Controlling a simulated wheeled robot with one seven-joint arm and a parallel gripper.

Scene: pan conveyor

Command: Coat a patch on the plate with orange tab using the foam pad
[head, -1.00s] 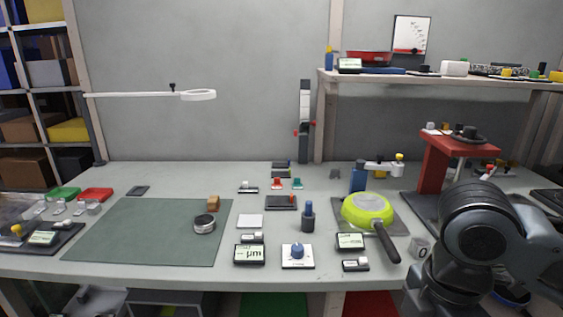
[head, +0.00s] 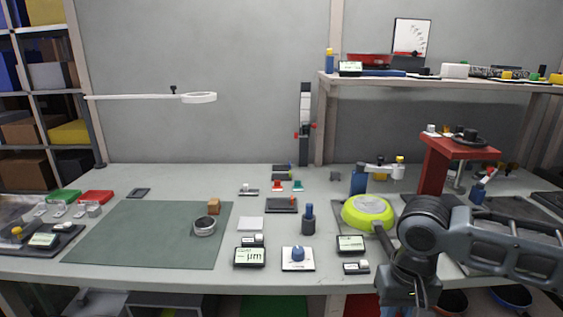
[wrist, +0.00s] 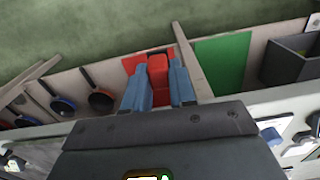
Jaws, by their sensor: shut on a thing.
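My gripper (wrist: 158,88) is shut on a red block (wrist: 158,66), which shows between the blue fingers in the wrist view. I cannot tell whether this block is part of the foam pad. A dark flat plate (head: 281,206) lies mid-table. Small pieces with red (head: 277,185) and green (head: 298,185) parts stand behind it. I cannot make out an orange tab on any plate.
A dark blue bottle (head: 308,218), a blue-knobbed device (head: 298,257) and displays (head: 250,257) stand near the front. A green mat (head: 140,235) covers the left, with a tan block (head: 214,205) and a round tin (head: 204,226).

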